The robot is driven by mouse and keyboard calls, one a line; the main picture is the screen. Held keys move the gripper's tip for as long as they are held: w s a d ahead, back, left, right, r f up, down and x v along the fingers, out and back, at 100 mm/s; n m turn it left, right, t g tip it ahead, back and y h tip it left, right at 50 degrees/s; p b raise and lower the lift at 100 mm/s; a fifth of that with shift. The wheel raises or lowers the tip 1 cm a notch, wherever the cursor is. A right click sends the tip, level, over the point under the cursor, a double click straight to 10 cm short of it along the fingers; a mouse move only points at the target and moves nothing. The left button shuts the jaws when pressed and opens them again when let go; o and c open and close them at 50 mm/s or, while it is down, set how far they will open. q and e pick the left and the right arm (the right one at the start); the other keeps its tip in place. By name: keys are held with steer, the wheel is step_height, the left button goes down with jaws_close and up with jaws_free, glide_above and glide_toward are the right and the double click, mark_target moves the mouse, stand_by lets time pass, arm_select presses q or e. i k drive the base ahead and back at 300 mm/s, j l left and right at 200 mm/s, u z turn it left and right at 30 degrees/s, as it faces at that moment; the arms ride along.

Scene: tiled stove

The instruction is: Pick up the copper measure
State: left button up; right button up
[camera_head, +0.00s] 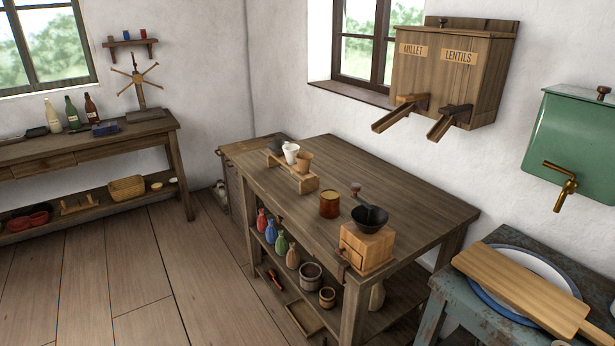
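A wooden stand (306,184) on the middle table holds three small cups in a row: a dark one (276,147), a white one (291,152) and a brown one (304,161). The brown cup may be the copper measure. A reddish-amber cylinder (329,205) stands upright on the tabletop to the right of the stand and also has a coppery tone. I cannot tell for sure which is the copper measure. Neither of my grippers is in view.
A wooden hand mill (366,246) with a dark bowl is at the table's near right corner. A two-spout millet and lentils box (455,75) hangs above. A blue-grey table (560,270) holds a plate and a board. The tabletop (400,185) behind the mill is clear.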

mark_target(330, 204)
steer(key=i+j+z, duration=0.1)
steer(key=i+z, duration=0.15)
steer(key=z, duration=0.15)
steer(key=i+j+z, duration=0.1)
steer(key=z, duration=0.35)
steer(key=i+j+z, duration=0.4)
steer(key=k+l, duration=0.1)
